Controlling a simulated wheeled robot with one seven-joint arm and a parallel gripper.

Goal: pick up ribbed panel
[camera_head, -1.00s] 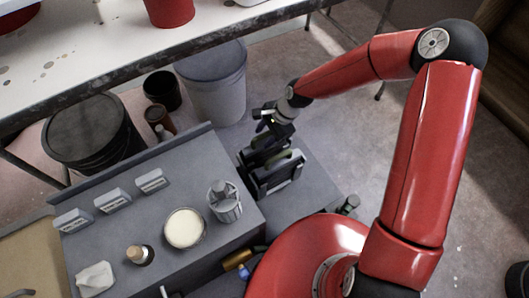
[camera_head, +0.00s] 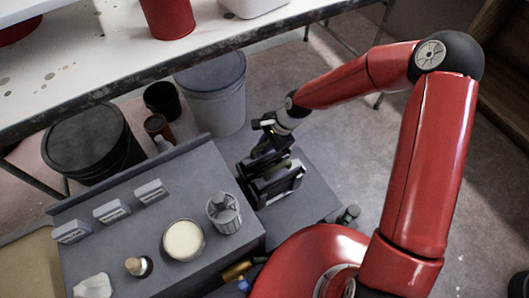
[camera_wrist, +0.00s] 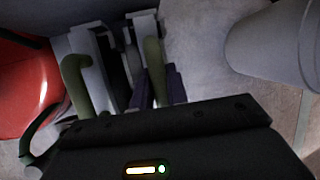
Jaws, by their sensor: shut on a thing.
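A dark rack (camera_head: 283,189) with upright slots stands on the grey surface in the head view, with dark flat pieces in it. My gripper (camera_head: 266,143) is at the rack's far end, pointing down and shut on a dark piece there, which I take to be the ribbed panel (camera_head: 259,160). Its ribs are too small to make out. In the wrist view, the dark gripper body fills the bottom. Beyond it are a dark purplish piece (camera_wrist: 176,84), olive-green curved parts (camera_wrist: 155,68) and pale rack walls (camera_wrist: 95,72).
A grey bench (camera_head: 120,235) left of the rack holds a cream-filled bowl (camera_head: 184,240), a grey canister (camera_head: 224,213) and several labelled blocks. A grey bin (camera_head: 218,95) stands behind the rack, beneath a white table (camera_head: 100,50). Open floor lies right of the rack.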

